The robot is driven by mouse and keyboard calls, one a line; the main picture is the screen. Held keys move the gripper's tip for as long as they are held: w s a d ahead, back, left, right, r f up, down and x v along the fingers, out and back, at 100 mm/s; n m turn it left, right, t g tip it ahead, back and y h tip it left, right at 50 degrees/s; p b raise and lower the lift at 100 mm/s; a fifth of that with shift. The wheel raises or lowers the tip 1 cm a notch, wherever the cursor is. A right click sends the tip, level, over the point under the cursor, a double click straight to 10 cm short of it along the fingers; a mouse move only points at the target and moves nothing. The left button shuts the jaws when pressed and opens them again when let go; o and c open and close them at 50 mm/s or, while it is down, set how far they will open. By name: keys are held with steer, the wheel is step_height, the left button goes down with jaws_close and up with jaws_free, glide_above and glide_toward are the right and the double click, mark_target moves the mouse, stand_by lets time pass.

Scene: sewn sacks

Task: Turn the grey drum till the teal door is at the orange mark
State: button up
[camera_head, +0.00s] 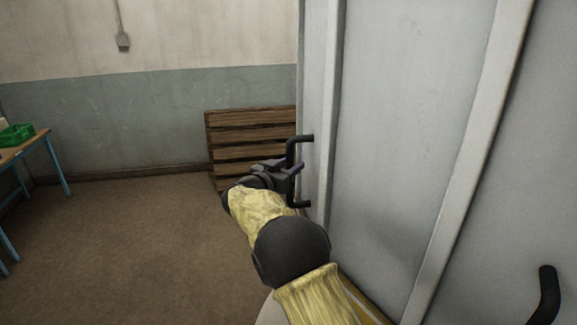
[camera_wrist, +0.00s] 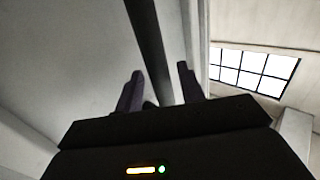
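The grey drum (camera_head: 405,130) fills the right of the head view, with pale upright ribs between its panels. A black bar handle (camera_head: 291,153) stands out from its left edge. My gripper (camera_head: 296,170) is at this handle. In the wrist view the handle's bar (camera_wrist: 151,45) runs between the two fingers of my gripper (camera_wrist: 158,90), with a gap showing on both sides, so the fingers look open around it. A second black handle (camera_head: 549,292) is on the panel at lower right. Neither a teal door nor an orange mark is in view.
A wooden pallet (camera_head: 230,135) leans on the back wall behind my gripper. A blue-legged table (camera_head: 22,147) with a green crate (camera_head: 17,134) is at far left. The brown floor (camera_head: 130,240) between is clear. A window (camera_wrist: 255,72) shows in the wrist view.

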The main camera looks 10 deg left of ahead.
steer(key=b+v, duration=0.6)
steer(key=v, duration=1.1)
steer(key=shift+s, duration=0.25)
steer(key=shift+a, duration=0.1)
steer(key=shift+w, duration=0.15)
